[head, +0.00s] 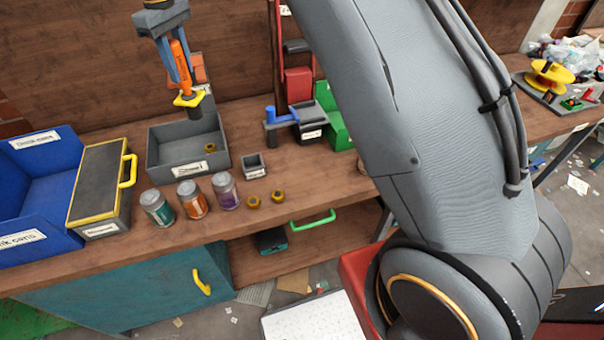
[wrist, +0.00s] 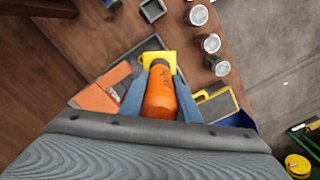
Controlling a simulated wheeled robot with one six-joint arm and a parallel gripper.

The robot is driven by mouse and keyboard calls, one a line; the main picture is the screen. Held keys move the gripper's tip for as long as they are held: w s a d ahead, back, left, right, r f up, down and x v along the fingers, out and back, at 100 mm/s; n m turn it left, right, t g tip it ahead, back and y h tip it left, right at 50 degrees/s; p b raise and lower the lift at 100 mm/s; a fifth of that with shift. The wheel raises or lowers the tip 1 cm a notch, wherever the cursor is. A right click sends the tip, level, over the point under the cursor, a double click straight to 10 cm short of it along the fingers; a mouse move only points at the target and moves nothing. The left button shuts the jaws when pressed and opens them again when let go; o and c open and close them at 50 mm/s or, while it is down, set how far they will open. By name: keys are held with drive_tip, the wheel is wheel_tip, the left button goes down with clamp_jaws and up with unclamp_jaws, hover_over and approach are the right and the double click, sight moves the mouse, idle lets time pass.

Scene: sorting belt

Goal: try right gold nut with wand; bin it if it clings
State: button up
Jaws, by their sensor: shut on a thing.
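My gripper (head: 180,78) is shut on the orange wand (head: 183,62), which hangs upright with a yellow collar and dark tip above the grey bin (head: 160,158). In the wrist view the wand (wrist: 160,92) sits between the blue fingers. I cannot tell whether anything clings to its tip. One gold nut (head: 209,147) lies inside the grey bin. Two gold nuts lie on the bench front: the left one (head: 253,202) and the right one (head: 278,196). The gripper is apart from both, up and to their left.
Three cans (head: 192,200) stand in front of the grey bin. A small grey box (head: 254,167) stands right of it. A blue bin (head: 42,200) and a dark box with a yellow handle (head: 100,190) are at left. A green bin (head: 336,128) stands behind, partly hidden by my arm.

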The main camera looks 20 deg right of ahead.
sight(171, 44)
drive_tip(key=shift+s, duration=0.8)
drive_tip(key=shift+r, duration=2.55)
